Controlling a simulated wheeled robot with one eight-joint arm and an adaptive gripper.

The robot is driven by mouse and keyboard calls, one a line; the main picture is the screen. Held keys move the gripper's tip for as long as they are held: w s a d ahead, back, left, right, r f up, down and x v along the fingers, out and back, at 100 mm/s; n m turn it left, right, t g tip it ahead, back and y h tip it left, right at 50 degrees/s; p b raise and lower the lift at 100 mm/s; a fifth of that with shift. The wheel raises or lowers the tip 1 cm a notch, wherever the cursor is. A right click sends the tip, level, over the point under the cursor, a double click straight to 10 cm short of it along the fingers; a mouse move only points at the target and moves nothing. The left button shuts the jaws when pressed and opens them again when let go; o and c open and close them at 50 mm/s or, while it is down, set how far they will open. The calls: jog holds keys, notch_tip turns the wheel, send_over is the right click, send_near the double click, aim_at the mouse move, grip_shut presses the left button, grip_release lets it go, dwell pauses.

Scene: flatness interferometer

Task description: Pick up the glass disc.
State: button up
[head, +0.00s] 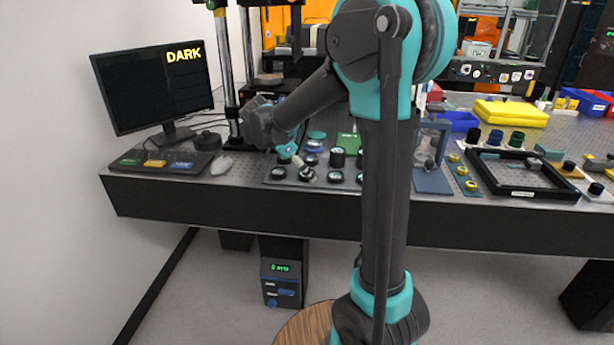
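My gripper (305,172) hangs low over the left part of the optical table (235,185), small in the head view. It is among several small round dark and blue pieces on a dark tray. I cannot tell whether its fingers are open or shut, or whether anything is between them. I cannot single out the glass disc with certainty. A pale teal round piece (316,135) lies just behind the gripper, and black round pieces (278,173) lie beside it. My arm hides part of the table to the right of this group.
A monitor reading DARK (152,88), a keyboard (165,163) and a mouse (221,165) stand at the left. A tall post stand (225,60) rises behind the gripper. A black frame (522,177), a yellow case (511,113) and blue bins (585,101) occupy the right.

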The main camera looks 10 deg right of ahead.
jog(key=c, duration=1.3)
jog(key=shift+r, duration=0.1)
